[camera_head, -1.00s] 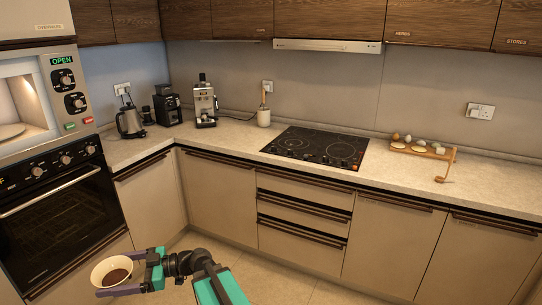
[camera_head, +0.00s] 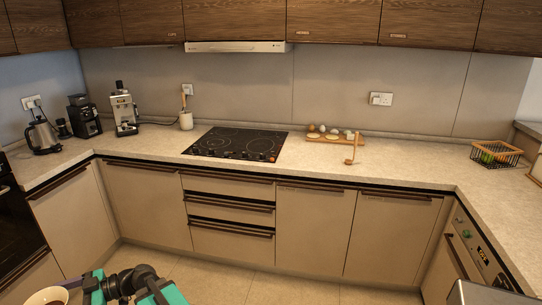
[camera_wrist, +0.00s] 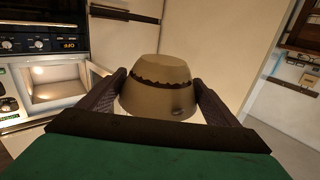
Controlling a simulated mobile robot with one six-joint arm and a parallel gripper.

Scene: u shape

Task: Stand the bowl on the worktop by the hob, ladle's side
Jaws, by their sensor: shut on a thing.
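The bowl (camera_head: 52,297) is at the bottom left of the head view, partly cut off, with something dark inside. My gripper (camera_head: 82,292) is shut on it and holds it in front of the cabinets, away from the worktop. In the wrist view the bowl (camera_wrist: 158,88) is tan with a dark wavy band, between the two fingers of my gripper (camera_wrist: 160,100). The black hob (camera_head: 236,143) is set in the worktop (camera_head: 420,163). A wooden ladle (camera_head: 353,150) lies on the worktop to the right of the hob, with bare worktop between them.
A wooden board with eggs (camera_head: 335,138) lies behind the ladle. A wire basket (camera_head: 497,153) stands far right. The worktop between board and basket is clear.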

